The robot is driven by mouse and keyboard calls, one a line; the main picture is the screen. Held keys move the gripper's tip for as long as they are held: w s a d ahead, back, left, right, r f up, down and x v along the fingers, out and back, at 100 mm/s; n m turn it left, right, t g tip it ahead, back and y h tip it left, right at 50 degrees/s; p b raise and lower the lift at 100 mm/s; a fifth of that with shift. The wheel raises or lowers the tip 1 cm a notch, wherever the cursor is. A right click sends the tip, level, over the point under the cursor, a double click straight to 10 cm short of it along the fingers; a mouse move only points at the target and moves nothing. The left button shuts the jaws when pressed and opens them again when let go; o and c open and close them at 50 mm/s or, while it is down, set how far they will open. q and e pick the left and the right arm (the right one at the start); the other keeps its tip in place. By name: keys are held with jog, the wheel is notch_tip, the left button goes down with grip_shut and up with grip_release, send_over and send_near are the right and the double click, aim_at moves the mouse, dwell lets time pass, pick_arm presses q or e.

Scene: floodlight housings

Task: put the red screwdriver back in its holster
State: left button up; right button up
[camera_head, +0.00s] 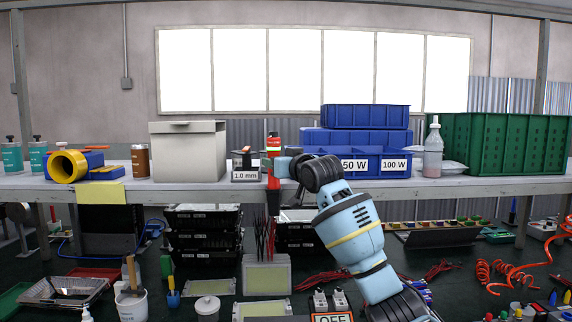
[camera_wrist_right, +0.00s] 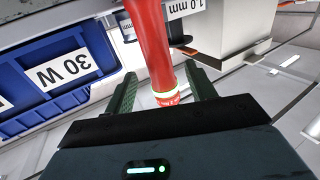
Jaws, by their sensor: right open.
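The red screwdriver (camera_head: 273,145) stands upright at the shelf's front edge, with a pale yellow-green band near its top. In the right wrist view the red body (camera_wrist_right: 150,45) runs between the two green fingers, with the banded end nearest the palm. My right gripper (camera_head: 282,167) is open around it, with a gap visible on at least the right side. More red shows below the gripper, in front of the shelf edge. My left gripper is not in view.
Blue bins (camera_head: 367,152) with wattage labels stand to the right, behind my right arm. A large beige box (camera_head: 187,151) is farther left. The workbench below is crowded with trays and tools.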

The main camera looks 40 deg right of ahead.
jog(key=shift+v, duration=2.1)
